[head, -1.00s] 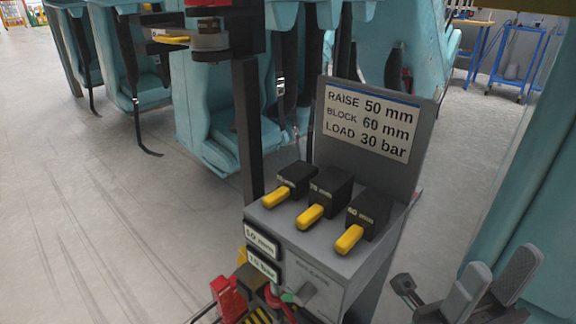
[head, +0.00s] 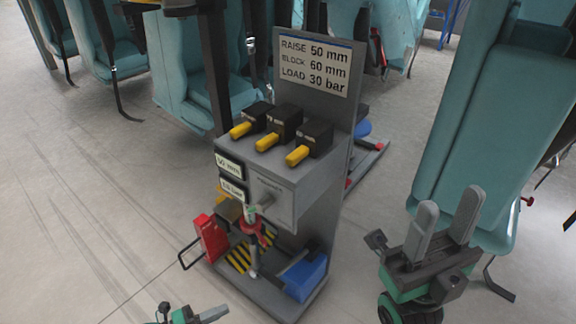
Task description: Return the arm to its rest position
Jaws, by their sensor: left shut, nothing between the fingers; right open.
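My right gripper (head: 448,215) is at the lower right of the head view, its two grey fingers pointing up and apart. It is open and empty, in front of a teal seat and away from the grey stand (head: 322,185). My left gripper (head: 212,314) is at the bottom edge, mostly cut off by the frame. Its visible grey fingertip is shut with nothing in it, in front of the stand's base.
The stand carries yellow-ended black blocks (head: 268,140) and a sign (head: 315,66). Its base holds a red box (head: 208,238), a jack-like tool (head: 250,232) and a blue bin (head: 305,278). Teal seats (head: 470,150) stand behind and right. Floor at left is clear.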

